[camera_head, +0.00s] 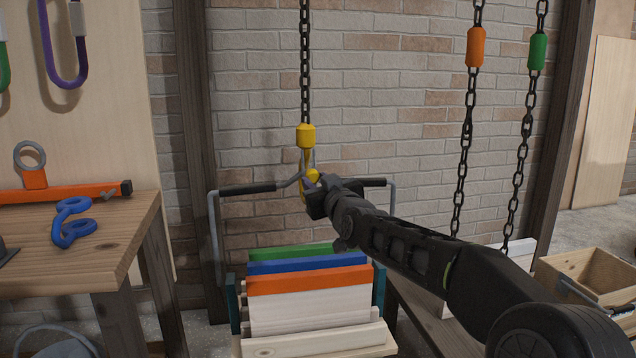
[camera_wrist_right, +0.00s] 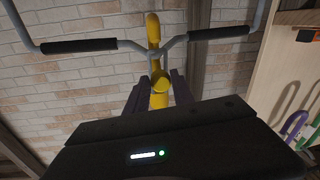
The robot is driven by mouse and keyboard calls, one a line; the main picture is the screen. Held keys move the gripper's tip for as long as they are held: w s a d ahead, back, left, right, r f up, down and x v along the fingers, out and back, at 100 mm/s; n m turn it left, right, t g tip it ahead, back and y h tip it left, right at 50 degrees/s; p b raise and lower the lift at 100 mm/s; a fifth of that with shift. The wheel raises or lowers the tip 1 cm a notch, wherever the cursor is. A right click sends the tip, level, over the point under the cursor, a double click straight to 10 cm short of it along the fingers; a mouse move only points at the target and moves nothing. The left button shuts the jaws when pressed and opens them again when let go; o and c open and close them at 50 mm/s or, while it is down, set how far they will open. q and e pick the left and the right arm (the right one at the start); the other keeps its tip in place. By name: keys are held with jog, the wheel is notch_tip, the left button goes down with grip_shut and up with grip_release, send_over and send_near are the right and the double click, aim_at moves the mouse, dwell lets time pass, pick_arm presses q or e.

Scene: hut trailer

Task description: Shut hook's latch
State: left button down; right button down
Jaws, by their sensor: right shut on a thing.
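The yellow hook (camera_head: 306,137) hangs from a dark chain at the middle of the head view. In the right wrist view the hook (camera_wrist_right: 153,30) is at the top centre. A grey bail handle with black grips (camera_head: 248,190) meets at the hook; it also shows in the right wrist view (camera_wrist_right: 78,46). My right gripper (camera_head: 316,188) is at the hook's lower part. Its two fingers (camera_wrist_right: 159,92) are closed on a yellow part of the hook. The latch cannot be told apart clearly from the hook body. My left gripper is out of view.
A carrier of boards (camera_head: 310,283) with green, blue and orange tops stands below the handle. A workbench (camera_head: 110,225) with a blue clip (camera_head: 72,222) is at left. Chains with orange (camera_head: 475,47) and green (camera_head: 537,52) sleeves hang at right, above a wooden box (camera_head: 585,270).

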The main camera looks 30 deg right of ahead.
jog(key=shift+w+d+f, duration=0.1)
jog(key=shift+d+f, duration=0.05)
jog(key=shift+f, duration=0.75)
jog(key=c, duration=1.5)
grip_release()
jog(key=shift+w+f, duration=0.15)
jog(key=shift+o, duration=0.9)
jog(key=shift+w+d+f, duration=0.1)
jog(key=shift+w+f, duration=0.05)
jog(key=shift+w, duration=0.15)
jog(key=shift+o, duration=1.1)
jog(key=shift+s+r, duration=0.1)
jog(key=shift+r, duration=0.3)
jog(key=shift+s+r, duration=0.1)
jog(key=v, duration=0.7)
jog(key=shift+s+p, duration=0.3)
